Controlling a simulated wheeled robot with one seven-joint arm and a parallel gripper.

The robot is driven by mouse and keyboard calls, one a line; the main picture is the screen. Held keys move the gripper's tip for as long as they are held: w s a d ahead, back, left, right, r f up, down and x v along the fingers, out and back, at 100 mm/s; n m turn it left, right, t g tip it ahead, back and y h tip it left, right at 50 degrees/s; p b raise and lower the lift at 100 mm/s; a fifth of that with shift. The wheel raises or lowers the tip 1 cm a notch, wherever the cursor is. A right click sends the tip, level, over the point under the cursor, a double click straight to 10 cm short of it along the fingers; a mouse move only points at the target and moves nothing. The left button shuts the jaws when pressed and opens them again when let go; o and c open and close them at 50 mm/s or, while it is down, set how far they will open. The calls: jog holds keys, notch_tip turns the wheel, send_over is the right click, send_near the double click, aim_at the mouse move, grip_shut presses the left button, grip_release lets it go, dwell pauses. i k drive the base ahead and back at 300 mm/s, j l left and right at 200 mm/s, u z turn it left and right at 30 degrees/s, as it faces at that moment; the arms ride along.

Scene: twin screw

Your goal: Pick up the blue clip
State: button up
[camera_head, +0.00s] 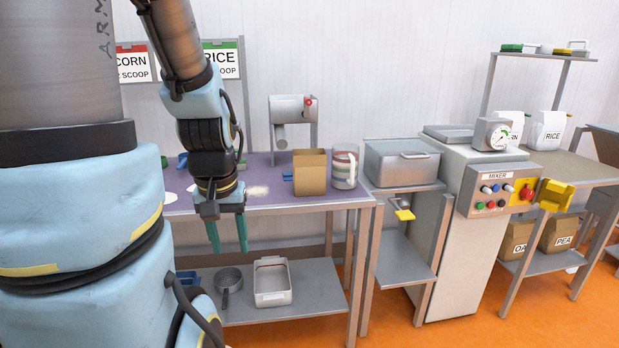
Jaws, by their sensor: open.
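My gripper (229,247) hangs in front of the purple-topped table (320,198), fingers pointing down. Its two green fingers are apart with nothing between them. A small blue item (287,176) lies on the table to the right of my gripper, by the left side of an open cardboard box (310,174); it may be the blue clip. Another blue piece (182,160) shows farther back on the table, left of my wrist and partly hidden by my arm. The picture is too small to tell which is the clip.
A striped jug (344,167) stands right of the box, with a grey cylindrical device (291,110) behind. A pan (229,284), a white tin (272,284) and a blue object (187,278) are on the lower shelf. The mixer (495,190) stands to the right.

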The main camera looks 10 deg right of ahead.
aim_at(288, 176)
jog(key=l+u, duration=0.2)
jog(key=l, duration=0.3)
jog(key=l+u, duration=0.15)
jog(key=l, duration=0.3)
jog(key=l+u, duration=0.2)
jog(key=l, duration=0.25)
jog(key=k+l+u, duration=0.15)
jog(key=l, duration=0.3)
jog(key=k+l+u, duration=0.2)
jog(key=l, duration=0.3)
jog(key=l+u, duration=0.2)
jog(key=l, duration=0.25)
jog(key=k+l+u, duration=0.2)
jog(key=l, duration=0.25)
jog(key=k+l+u, duration=0.2)
jog(key=l, duration=0.25)
jog(key=k+l+u, duration=0.2)
jog(key=l, duration=0.25)
jog(key=k+l+u, duration=0.2)
jog(key=l, duration=0.2)
jog(key=k+l+u, duration=0.2)
jog(key=l, duration=0.2)
jog(key=l+u, duration=0.25)
jog(key=l, duration=0.2)
jog(key=l+u, duration=0.3)
jog(key=l, duration=0.15)
jog(key=i+j, duration=0.2)
jog(key=i, duration=0.15)
jog(key=i+j, duration=0.2)
jog(key=i, duration=0.15)
